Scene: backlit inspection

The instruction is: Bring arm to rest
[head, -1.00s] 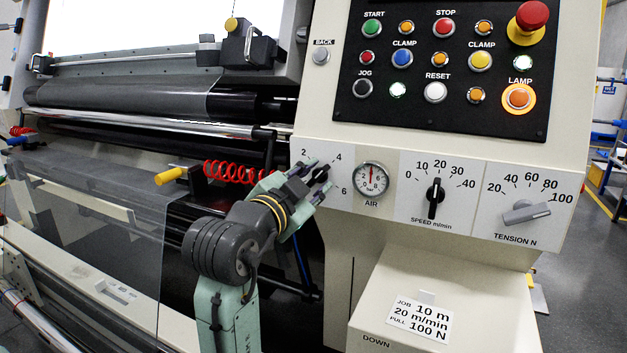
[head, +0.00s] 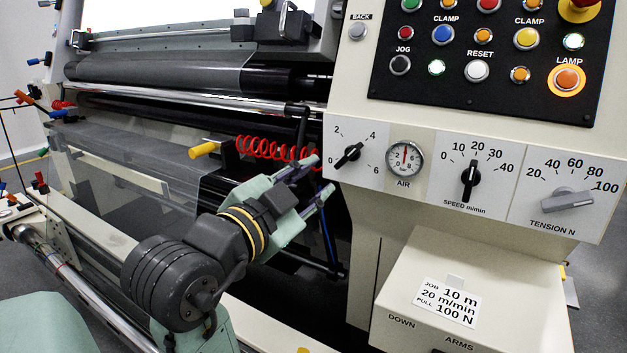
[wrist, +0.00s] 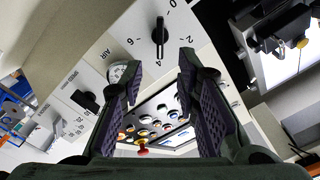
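My gripper (head: 323,176) is open and empty. It hangs in front of the machine, just left of and below the air knob (head: 348,155), apart from it. The black air knob's handle slants between the 0 and 4 marks, and beside it is the round air gauge (head: 405,158). In the wrist view the two purple-padded fingers (wrist: 160,85) stand wide apart with nothing between them, and the air knob (wrist: 160,36) shows beyond their tips.
The speed knob (head: 470,181) and grey tension knob (head: 567,200) sit to the right on the panel. A red coiled hose (head: 270,150) and a yellow-ended handle (head: 204,149) are behind my gripper. A cream box (head: 520,290) with a job label juts out at lower right.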

